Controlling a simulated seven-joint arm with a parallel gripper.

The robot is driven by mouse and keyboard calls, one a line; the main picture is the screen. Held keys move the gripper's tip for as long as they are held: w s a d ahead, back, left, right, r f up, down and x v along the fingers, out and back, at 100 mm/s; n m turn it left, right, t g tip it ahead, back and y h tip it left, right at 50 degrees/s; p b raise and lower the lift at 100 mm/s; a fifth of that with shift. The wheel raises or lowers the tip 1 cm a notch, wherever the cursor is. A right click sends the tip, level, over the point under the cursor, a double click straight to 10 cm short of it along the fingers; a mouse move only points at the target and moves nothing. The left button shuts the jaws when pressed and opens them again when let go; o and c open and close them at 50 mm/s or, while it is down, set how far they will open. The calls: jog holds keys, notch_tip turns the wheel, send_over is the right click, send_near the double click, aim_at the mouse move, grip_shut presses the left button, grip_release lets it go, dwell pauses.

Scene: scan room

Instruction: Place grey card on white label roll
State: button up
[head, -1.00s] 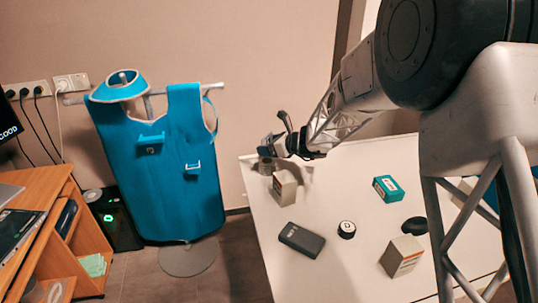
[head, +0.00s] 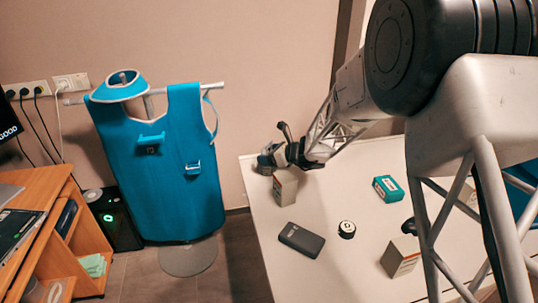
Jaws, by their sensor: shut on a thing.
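My gripper (head: 272,158) is at the far left corner of the white table, low over the tabletop and just behind a small upright box. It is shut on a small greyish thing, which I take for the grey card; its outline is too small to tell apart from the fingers. The white label roll (head: 264,169) shows only in part below the gripper at the table's far left edge. Whether the card touches the roll cannot be told.
A blue apron (head: 165,170) hangs left of the table.

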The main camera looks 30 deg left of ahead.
jog(key=o, duration=0.9)
jog(key=shift+r, duration=0.1)
jog(key=shift+d+r, duration=0.2)
jog(key=shift+d, duration=0.25)
jog(key=v, duration=1.1)
jog(key=shift+d, duration=0.1)
